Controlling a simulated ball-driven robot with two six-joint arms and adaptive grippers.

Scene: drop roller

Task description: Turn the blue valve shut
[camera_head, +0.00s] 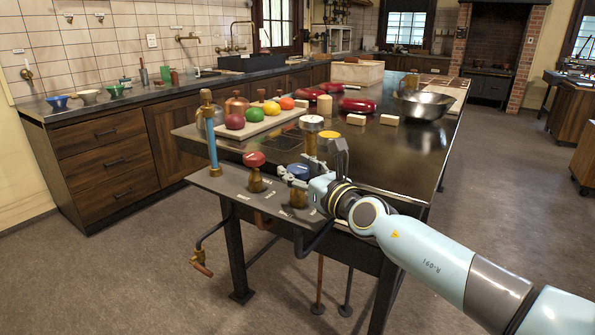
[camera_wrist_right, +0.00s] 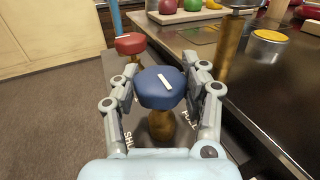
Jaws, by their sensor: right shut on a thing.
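The blue valve (camera_wrist_right: 160,88) has a blue handle with a white bar mark on top and a brass stem below. In the head view the blue valve (camera_head: 297,171) stands on a dark panel (camera_head: 215,180) at the table's near edge. My right gripper (camera_wrist_right: 165,82) is around the blue handle, one finger on each side, shut on it. In the head view my right gripper (camera_head: 296,178) comes in from the right. White lettering on the panel is partly hidden by the fingers. My left gripper shows in neither view.
A red valve (camera_head: 254,160) stands just left of the blue one, and it also shows in the wrist view (camera_wrist_right: 130,44). A blue upright pipe (camera_head: 210,135) is at the panel's left. Jars, a fruit board (camera_head: 262,121) and a metal bowl (camera_head: 424,104) are on the table behind.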

